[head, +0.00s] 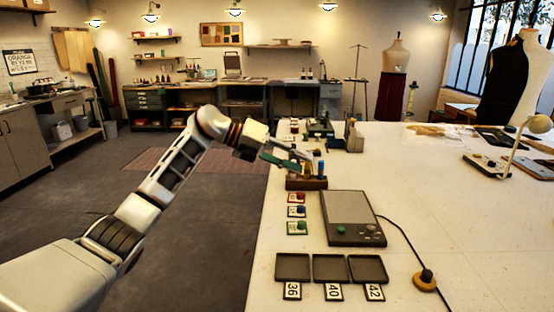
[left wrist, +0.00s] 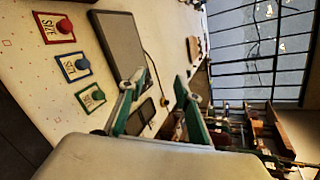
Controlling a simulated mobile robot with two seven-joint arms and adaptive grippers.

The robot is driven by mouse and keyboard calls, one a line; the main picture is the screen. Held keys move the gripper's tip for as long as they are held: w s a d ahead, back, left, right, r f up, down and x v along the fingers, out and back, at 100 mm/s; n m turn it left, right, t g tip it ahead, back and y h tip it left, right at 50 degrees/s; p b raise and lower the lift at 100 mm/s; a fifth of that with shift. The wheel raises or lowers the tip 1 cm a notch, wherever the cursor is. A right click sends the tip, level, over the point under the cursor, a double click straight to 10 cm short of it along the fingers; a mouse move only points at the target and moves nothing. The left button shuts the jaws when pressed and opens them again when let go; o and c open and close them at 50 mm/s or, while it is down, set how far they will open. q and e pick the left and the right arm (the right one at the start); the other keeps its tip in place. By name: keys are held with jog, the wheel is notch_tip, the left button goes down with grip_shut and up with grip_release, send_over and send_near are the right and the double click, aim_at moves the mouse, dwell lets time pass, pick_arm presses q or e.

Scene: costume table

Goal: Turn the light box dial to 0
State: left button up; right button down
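The light box (head: 350,207) is a flat dark grey panel lying on the white table in the head view. Its dial (head: 371,231) is a small knob on the near edge strip, right of a green button (head: 341,229). The light box also shows in the left wrist view (left wrist: 118,42), where I cannot make out the dial. My left gripper (head: 293,161) is over the table's left side, beyond the light box and above a wooden tool block. In the left wrist view its green fingers (left wrist: 162,82) are apart with nothing between them. My right gripper is out of view.
A wooden block (head: 306,184) with tools stands behind the light box. Red (head: 297,198), blue (head: 297,211) and green (head: 297,228) cards with knobs lie left of it. Three dark trays (head: 333,267) lie in front. A cord runs to a round switch (head: 426,280). The right table is mostly clear.

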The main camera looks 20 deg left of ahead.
pick_arm(q)
jog(key=w+a+f+n+t+h, duration=0.1)
jog(key=w+a+n+t, duration=0.1)
jog(key=a, duration=0.4)
jog(key=shift+a+n, duration=0.3)
jog(key=shift+n, duration=0.1)
jog(key=shift+f, duration=0.1)
